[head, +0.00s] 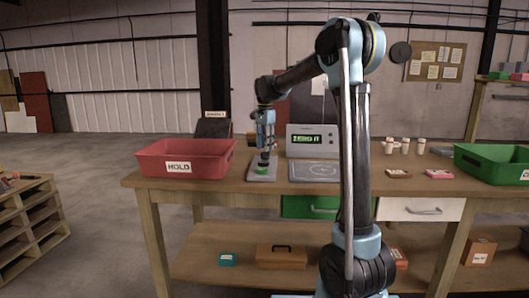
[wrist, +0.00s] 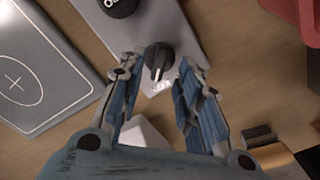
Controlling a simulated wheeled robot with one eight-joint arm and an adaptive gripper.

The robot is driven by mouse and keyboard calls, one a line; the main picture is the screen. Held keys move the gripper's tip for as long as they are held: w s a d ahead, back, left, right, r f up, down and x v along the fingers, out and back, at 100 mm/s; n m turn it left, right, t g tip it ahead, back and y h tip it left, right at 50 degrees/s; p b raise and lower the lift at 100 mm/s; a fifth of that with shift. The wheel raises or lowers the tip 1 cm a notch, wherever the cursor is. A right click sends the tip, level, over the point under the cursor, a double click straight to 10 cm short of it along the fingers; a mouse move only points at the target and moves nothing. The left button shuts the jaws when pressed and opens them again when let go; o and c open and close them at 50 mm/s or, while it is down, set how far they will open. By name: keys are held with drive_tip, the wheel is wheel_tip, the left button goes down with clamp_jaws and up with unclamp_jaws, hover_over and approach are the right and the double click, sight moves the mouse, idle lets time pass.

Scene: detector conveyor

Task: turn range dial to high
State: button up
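The dial (wrist: 158,56) is a black round knob with a pale pointer line, on a light grey panel (wrist: 178,25) on the bench. In the wrist view it lies between the fingertips of my gripper (wrist: 159,67), which is open, with a gap showing on each side. A printed label by the dial is too blurred to read. A second black knob (wrist: 120,4) with white lettering is cut off at the top edge. In the head view my gripper (head: 264,146) points down over the panel (head: 262,176) and partly hides the knobs.
A detector unit (head: 312,136) with a green display reading "ZERO IT" stands right of the panel, behind a flat plate (head: 314,172). A red HOLD bin (head: 186,150) is on the left. A green bin (head: 490,158), white bottles (head: 405,146) and small items are on the right.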

sight(265, 155)
drive_tip(key=shift+f, duration=1.35)
clamp_jaws()
drive_tip(key=shift+a, duration=0.15)
